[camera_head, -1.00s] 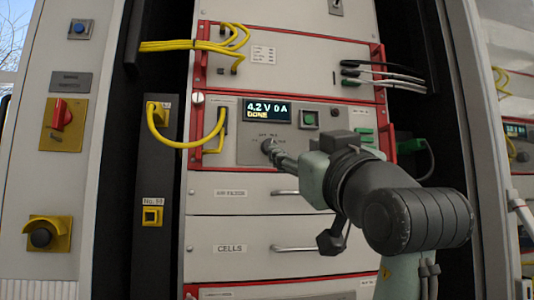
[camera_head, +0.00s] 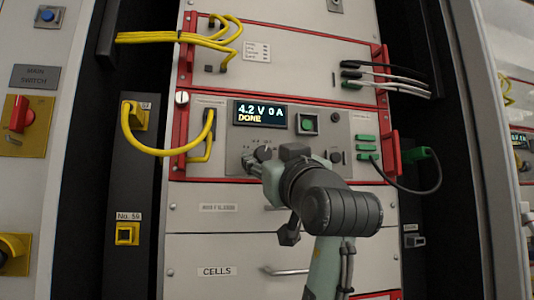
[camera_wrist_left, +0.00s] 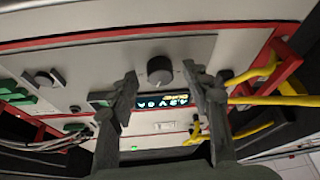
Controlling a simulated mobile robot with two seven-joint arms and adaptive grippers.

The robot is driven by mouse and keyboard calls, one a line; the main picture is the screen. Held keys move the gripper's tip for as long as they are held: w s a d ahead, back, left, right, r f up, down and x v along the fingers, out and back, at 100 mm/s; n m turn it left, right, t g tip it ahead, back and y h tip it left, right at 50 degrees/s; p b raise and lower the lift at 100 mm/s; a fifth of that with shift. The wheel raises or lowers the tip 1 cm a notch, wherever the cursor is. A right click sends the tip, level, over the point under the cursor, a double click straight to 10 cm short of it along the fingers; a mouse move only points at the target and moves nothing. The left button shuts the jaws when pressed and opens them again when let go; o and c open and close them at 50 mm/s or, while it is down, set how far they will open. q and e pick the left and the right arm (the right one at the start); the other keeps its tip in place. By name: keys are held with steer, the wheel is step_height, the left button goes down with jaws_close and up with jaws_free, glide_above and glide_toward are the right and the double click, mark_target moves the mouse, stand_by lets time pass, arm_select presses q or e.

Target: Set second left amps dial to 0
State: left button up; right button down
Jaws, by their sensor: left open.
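The cycler panel (camera_head: 222,137) carries a lit display (camera_head: 260,115) reading 4.2 V 0 A, DONE. It shows upside down in the left wrist view (camera_wrist_left: 163,100). A dark round dial (camera_wrist_left: 160,70) sits between and beyond the fingertips of my left gripper (camera_wrist_left: 163,77), which is open. Its pointer position is too small to read. In the head view my left gripper (camera_head: 257,158) is at the lower panel, hiding the dials there. Contact cannot be told.
Yellow cables (camera_head: 160,150) hang left of the panel. Green plugs (camera_head: 367,147) and a dark cable are at the right. A green button (camera_head: 307,122) is beside the display. Red rack handles (camera_head: 387,145) stick out. Drawers, one marked CELLS (camera_head: 216,271), lie below.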

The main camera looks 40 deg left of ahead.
arm_select(q)
steer(key=shift+w+a+r, duration=0.15)
steer(key=shift+a, duration=0.1)
arm_select(e)
steer(key=shift+f, duration=0.2)
arm_select(q)
jaws_close()
arm_select(e)
steer(key=shift+s, duration=0.1)
